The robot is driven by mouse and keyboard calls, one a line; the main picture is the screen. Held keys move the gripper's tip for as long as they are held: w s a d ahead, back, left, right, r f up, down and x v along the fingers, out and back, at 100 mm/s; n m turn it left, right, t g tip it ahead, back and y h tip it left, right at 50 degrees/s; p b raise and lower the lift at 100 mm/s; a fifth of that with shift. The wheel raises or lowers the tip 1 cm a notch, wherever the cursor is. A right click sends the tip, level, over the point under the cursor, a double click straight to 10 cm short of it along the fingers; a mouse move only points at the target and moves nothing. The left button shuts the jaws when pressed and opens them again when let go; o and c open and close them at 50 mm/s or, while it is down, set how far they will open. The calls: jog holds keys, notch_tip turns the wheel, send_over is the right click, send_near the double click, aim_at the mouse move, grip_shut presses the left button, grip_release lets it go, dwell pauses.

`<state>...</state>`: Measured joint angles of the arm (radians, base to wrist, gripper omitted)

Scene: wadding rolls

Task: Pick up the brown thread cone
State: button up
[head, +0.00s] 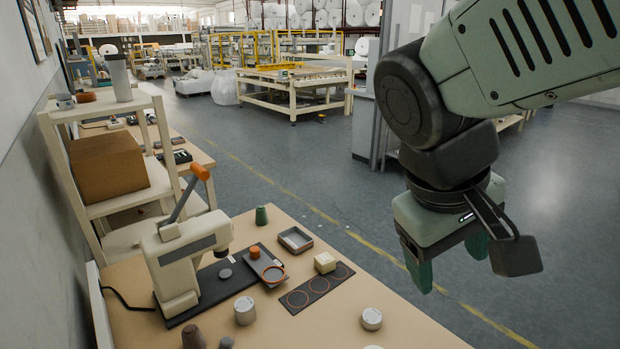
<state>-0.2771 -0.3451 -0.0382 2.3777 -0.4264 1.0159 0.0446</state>
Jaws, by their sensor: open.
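The brown thread cone (193,338) stands at the near left of the table, at the bottom edge of the head view, where its lower part is cut off. It is dull brown and narrows toward the top. My gripper (448,262) hangs in the air at the right, well away from the cone and higher than the tabletop. Its two green fingers are apart with nothing between them.
On the table (420,335) are a press (180,262), a green cone (262,215), a grey tray (296,240), a cream block (325,262), a ringed dark mat (318,290) and pale round pieces (245,310). A small grey piece (226,342) is beside the brown cone. A shelf (130,190) stands behind.

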jog(key=w+a+f+n+t+h, duration=0.2)
jog(key=w+a+f+n+h, duration=0.25)
jog(key=w+n, duration=0.2)
jog(key=w+a+f+n+t+h, duration=0.25)
jog(key=w+a+n+h, duration=0.2)
jog(key=w, duration=0.35)
jog(key=n+t+y, duration=1.1)
jog(key=n+y, duration=0.4)
jog(key=n, duration=0.6)
send_over(189, 333)
jog(key=w+d, duration=0.2)
jog(key=d, duration=0.4)
notch_tip(189, 333, down, 23)
jog(key=s+a+f+n+y, duration=0.1)
jog(key=f, duration=0.1)
jog(key=s+a+f+n+g+y, duration=0.1)
jog(key=s+a+f+y, duration=0.1)
jog(key=s+a+f+n+y, duration=0.1)
jog(key=s+f+n, duration=0.1)
jog(key=shift+a+g+y, duration=0.15)
jog(key=shift+g+y, duration=0.1)
jog(key=shift+y, duration=0.15)
jog(key=shift+s+a+f, duration=0.1)
jog(key=shift+f, duration=0.15)
jog(key=shift+x, duration=2.3)
